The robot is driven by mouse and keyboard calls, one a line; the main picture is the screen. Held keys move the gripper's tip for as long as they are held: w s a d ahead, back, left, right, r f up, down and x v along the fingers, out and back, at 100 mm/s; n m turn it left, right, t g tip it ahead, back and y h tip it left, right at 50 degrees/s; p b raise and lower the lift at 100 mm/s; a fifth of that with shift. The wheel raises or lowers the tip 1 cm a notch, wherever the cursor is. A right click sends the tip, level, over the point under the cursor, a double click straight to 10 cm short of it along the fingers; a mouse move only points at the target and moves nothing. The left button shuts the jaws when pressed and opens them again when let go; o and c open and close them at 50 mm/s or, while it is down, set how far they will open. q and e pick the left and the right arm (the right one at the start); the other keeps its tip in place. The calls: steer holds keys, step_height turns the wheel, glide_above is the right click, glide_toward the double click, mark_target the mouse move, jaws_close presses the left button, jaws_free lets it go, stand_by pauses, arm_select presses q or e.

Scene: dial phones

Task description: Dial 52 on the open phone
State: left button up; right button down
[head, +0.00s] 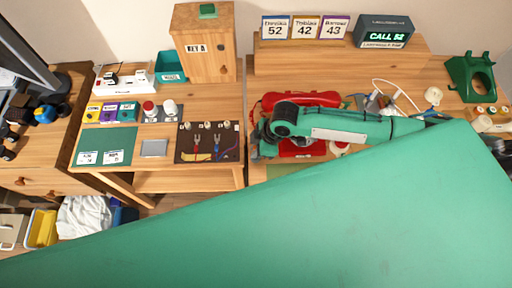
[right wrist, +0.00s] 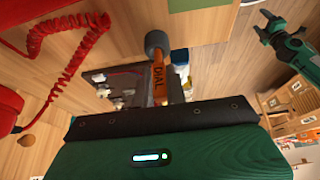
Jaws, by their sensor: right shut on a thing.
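My right gripper (head: 260,140) points left over the middle table, and its arm covers much of a red phone. In the right wrist view it is shut on an orange stick (right wrist: 158,80) marked DIAL, with a round grey tip (right wrist: 156,41). The stick's tip is clear of any dial I can see. The red handset (head: 300,98) and part of the red body (head: 302,152) show around my arm; the dial is hidden. A green phone (head: 472,76) stands at the right. A sign (head: 385,36) reads CALL 52. My left gripper (right wrist: 264,26) shows small in the right wrist view.
Cards (head: 305,28) marked 52, 42 and 43 stand on the back shelf. A wooden box (head: 205,45) and a dark board (head: 208,143) with small tools are left of my gripper. White cables (head: 395,92) lie behind my forearm. A coiled red cord (right wrist: 70,45) hangs near my gripper.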

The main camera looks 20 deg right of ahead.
steer(key=shift+f+b, duration=0.35)
steer(key=shift+f, duration=0.35)
steer(key=c, duration=1.3)
jaws_free()
steer(key=shift+c, duration=0.2)
steer(key=b+v, duration=0.2)
steer(key=v, duration=1.2)
steer(key=shift+f, duration=0.1)
